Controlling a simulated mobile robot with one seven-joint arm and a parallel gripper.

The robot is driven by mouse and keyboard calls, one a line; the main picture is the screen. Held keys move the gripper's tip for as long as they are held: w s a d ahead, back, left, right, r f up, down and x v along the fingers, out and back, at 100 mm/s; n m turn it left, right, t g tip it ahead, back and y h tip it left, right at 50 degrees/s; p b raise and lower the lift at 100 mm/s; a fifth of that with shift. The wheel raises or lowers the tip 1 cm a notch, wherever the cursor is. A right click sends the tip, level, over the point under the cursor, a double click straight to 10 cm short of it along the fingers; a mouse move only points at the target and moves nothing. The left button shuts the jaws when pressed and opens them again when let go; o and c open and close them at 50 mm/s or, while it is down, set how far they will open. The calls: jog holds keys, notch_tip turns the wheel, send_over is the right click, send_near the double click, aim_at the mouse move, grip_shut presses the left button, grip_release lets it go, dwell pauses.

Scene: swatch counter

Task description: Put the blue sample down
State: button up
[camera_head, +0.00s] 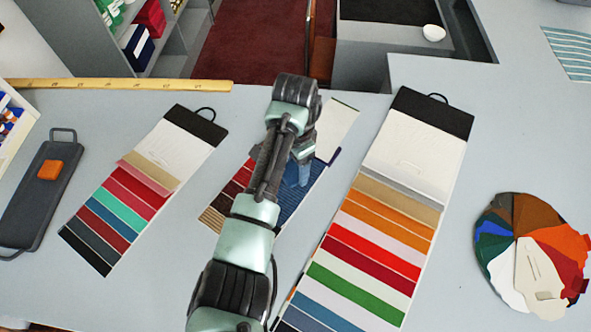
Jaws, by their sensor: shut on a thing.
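My gripper (303,160) points down over the middle swatch card (337,118), mostly hidden behind my own wrist and arm. It is shut on a small blue piece, the blue sample (304,175), which shows just below the fingers. The sample is at or just above the card's dark blue part; I cannot tell whether it touches. The card shows a white upper end, dark red and tan strips on the left, and dark blue on the right. My arm covers its middle.
A striped swatch card (178,150) lies left, a larger one (410,150) right. A dark tray (30,205) with an orange block (50,170) is far left. A colour fan (530,250) lies far right. A yellow ruler (130,84) runs along the back edge. Bare counter lies between the cards.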

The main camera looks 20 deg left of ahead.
aim_at(295, 170)
jog(key=shift+f, duration=1.85)
jog(key=o, duration=1.3)
jog(key=shift+f, duration=0.1)
